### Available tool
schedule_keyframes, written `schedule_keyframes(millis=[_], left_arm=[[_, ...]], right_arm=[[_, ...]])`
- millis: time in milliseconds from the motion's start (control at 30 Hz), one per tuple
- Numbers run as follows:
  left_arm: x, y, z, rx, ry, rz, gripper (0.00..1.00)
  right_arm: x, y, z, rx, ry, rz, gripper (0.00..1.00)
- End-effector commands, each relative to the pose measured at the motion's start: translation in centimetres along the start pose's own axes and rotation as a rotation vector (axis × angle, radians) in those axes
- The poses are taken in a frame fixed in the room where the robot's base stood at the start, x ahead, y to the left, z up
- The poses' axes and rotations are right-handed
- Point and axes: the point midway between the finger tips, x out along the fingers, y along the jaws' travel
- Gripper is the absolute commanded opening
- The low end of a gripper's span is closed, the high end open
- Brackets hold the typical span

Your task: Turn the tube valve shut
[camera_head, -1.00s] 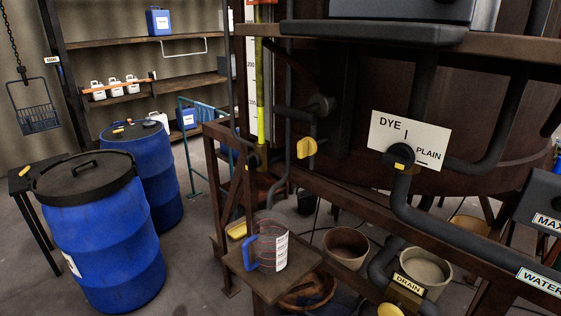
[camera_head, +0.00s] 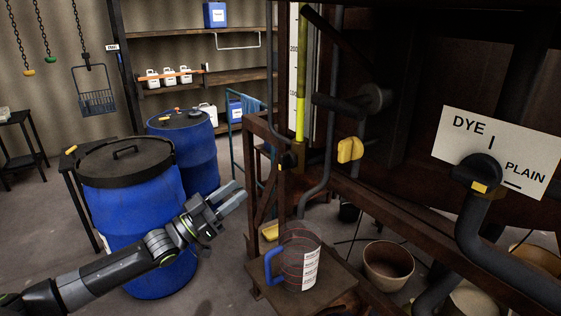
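An upright sight tube (camera_head: 301,75) with yellow-green liquid and a number scale stands on the vat's frame. At its foot is a small dark valve fitting (camera_head: 291,158) with a bit of yellow on it; its setting is too small to tell. A larger yellow handle (camera_head: 350,149) sits to the right of the tube, in front of the dark vat. My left gripper (camera_head: 238,194) is open and empty, in front of the blue drum and to the lower left of the tube's foot, apart from it. My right gripper is not in view.
A measuring jug (camera_head: 301,262) with a blue handle stands on a small shelf (camera_head: 333,291) below the tube. Blue drums (camera_head: 130,215) stand at left. The rusty frame post (camera_head: 258,205) is close to my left gripper. A dye/plain valve (camera_head: 478,172) is at right.

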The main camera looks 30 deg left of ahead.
Motion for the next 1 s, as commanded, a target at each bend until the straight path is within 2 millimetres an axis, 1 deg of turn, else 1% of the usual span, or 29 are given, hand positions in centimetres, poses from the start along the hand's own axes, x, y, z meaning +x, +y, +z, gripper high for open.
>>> schedule_keyframes(millis=[33, 100, 300, 567, 633, 1000], left_arm=[[0.9, 0.0, 0.1, -0.001, 0.006, 0.0, 0.35], [2.0, 0.0, 0.1, 0.0, 0.005, 0.0, 0.35], [5.0, 0.0, 0.2, 0.001, 0.004, -0.001, 0.35], [8.2, -0.1, 0.2, 0.002, 0.004, -0.003, 0.35], [8.6, -0.1, -0.1, 0.0, 0.001, -0.003, 0.35], [10.5, -0.1, -0.1, 0.0, 0.001, -0.002, 0.35]], right_arm=[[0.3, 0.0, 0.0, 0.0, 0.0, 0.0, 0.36], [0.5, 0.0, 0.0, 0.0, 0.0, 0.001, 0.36], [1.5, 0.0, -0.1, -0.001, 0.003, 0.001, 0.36], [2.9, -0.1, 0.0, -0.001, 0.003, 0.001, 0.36], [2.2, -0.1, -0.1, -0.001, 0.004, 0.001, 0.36], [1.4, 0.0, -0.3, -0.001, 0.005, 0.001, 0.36]])
